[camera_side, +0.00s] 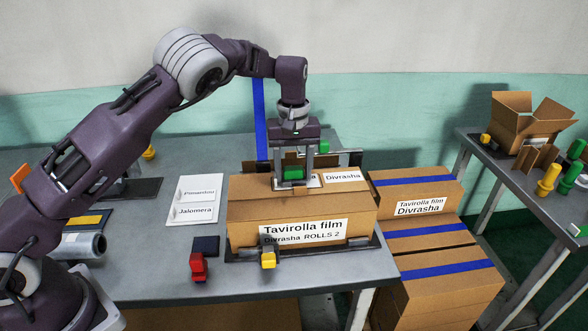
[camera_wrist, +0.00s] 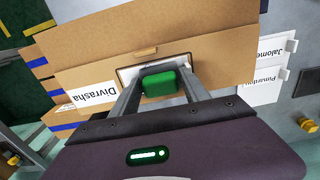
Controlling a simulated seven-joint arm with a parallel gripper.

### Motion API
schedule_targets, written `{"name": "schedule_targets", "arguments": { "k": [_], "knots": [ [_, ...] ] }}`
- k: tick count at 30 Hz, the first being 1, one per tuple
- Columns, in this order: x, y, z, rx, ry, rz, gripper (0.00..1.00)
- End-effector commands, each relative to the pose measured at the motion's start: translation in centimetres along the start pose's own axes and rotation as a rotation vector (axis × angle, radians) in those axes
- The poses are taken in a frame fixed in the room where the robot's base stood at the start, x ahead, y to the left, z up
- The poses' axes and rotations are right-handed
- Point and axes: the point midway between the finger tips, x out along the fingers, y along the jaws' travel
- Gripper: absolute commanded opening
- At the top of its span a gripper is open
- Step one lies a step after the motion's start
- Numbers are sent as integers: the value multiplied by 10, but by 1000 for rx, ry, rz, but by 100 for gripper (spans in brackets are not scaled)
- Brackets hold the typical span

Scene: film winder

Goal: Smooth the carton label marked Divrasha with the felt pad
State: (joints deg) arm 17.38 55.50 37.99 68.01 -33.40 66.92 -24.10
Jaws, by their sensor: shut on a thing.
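My gripper (camera_side: 293,178) is shut on a green block with a grey underside, the felt pad (camera_side: 293,173). The pad is on or just above the top of the carton (camera_side: 250,213); I cannot tell if it touches. It covers much of one top label (camera_side: 313,181), whose text is mostly hidden. A second top label marked Divrasha (camera_side: 343,177) lies to the right, uncovered. In the wrist view the pad (camera_wrist: 159,84) sits over the partly hidden label, and the Divrasha label (camera_wrist: 92,94) is to its left. The carton front reads "Tavirolla film Divrasha ROLLS 2".
A white sheet with labels Pimarelmi and Jalomera (camera_side: 194,200) lies left of the carton. Red (camera_side: 197,268) and yellow (camera_side: 268,260) clamps stand at the front. Blue-taped cartons (camera_side: 430,262) are stacked to the right. A side table (camera_side: 470,150) holds an open box (camera_side: 525,125).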

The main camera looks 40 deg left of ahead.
Motion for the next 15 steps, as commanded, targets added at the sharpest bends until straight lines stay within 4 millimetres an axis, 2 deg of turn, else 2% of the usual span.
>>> {"name": "schedule_targets", "arguments": {
  "k": [6,15],
  "knots": [
    [0,8,0,0,1,0,14],
    [-1,10,0,1,0,1,14]
  ]
}}
